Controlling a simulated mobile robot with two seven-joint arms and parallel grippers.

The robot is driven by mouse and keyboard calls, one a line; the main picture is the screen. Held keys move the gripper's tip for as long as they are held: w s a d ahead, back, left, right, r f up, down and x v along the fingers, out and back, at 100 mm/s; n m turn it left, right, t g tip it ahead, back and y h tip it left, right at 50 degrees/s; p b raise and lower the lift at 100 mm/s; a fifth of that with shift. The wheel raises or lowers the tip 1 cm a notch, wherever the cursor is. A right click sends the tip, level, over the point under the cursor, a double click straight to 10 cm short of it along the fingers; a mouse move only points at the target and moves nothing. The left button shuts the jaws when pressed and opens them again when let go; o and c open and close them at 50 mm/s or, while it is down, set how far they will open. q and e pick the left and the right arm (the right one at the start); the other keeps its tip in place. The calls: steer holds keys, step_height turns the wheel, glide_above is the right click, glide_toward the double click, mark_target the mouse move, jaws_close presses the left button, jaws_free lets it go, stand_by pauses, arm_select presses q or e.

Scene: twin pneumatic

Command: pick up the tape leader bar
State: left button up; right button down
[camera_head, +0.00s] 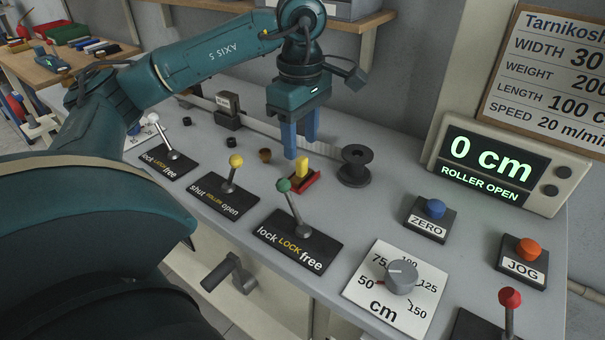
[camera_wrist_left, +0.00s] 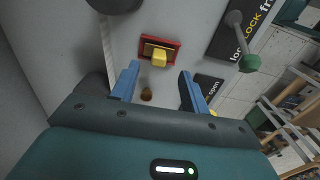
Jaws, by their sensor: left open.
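A small yellow block, seemingly the tape leader bar (camera_head: 302,169), sits upright in a red holder (camera_head: 305,184) on the grey bench. In the left wrist view the yellow block (camera_wrist_left: 159,58) shows against the red holder (camera_wrist_left: 173,44), just beyond the fingertips and roughly centred between them. My left gripper (camera_head: 301,149) points down above the block with its two blue fingers apart. It is open and empty, and the fingers (camera_wrist_left: 160,70) appear not to touch the block. My right gripper is not in view.
A green-knobbed lever (camera_head: 292,205) stands close in front of the holder, and a black spool (camera_head: 355,166) stands to its right. A small brown cup (camera_head: 265,155) is to the left. A yellow-knobbed lever (camera_head: 232,174) and a dial (camera_head: 401,277) are nearby. The display (camera_head: 487,160) reads "0 cm ROLLER OPEN".

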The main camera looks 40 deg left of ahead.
mark_target(302, 158)
arm_select(q)
step_height(302, 158, down, 6)
steer(key=shift+w+r, duration=0.1)
steer(key=shift+r, duration=0.05)
stand_by(0.3)
jaws_close()
